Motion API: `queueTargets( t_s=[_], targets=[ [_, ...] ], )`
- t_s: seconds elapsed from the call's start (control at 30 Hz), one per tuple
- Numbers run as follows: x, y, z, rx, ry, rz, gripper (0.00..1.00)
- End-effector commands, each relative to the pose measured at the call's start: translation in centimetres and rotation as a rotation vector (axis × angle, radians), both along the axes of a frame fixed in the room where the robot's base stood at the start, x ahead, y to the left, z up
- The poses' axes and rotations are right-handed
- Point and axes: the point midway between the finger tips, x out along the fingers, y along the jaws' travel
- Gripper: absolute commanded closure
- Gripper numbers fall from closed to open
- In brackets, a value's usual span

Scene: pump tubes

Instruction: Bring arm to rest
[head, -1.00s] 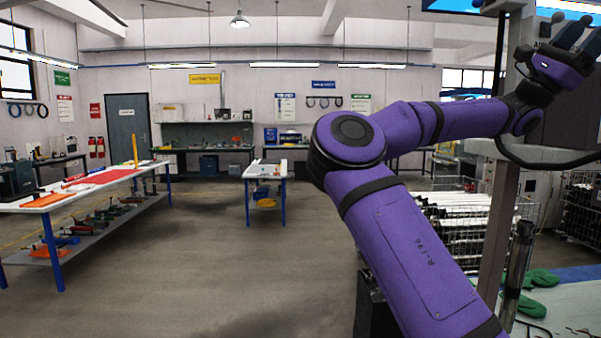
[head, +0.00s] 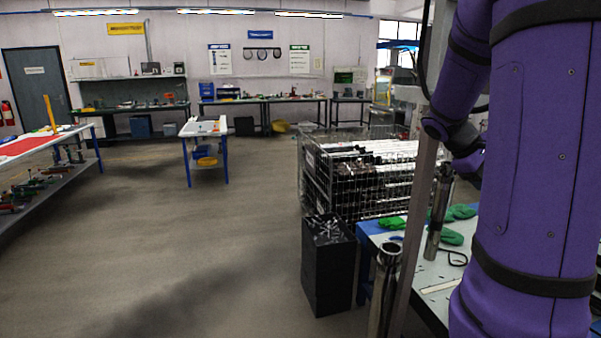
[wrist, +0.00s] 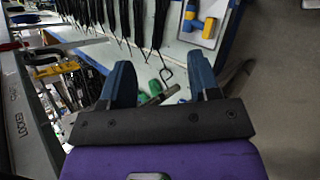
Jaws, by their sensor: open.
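My gripper (wrist: 160,82) shows in the wrist view, with two blue fingers spread apart and nothing between them. It hangs above a workbench, clear of the things below. In the head view my purple arm fills the right side, and the gripper itself is out of sight there. A metal pump tube (head: 437,215) stands upright beside a post at the workbench. Another metal tube end (head: 387,262) shows lower down, in front of the bench.
The workbench (head: 432,275) at the right carries green gloves (head: 452,237). A black bin (head: 328,265) stands beside it. A wire cage (head: 345,165) of tubes is behind. A small white table (head: 205,127) stands farther back. The floor at left centre is clear.

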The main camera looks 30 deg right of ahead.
Motion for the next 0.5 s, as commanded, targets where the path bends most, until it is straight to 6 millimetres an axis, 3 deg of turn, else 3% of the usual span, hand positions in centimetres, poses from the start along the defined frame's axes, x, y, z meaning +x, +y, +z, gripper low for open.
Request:
queueTargets(
  t_s=[0.2, 0.5],
  targets=[
    [2.3, 8.1, -1.2, 0.192, -0.276, 0.046, 0.44],
    [2.9, 20.5, 1.0, 0.413, -0.593, 0.117, 0.44]
  ],
)
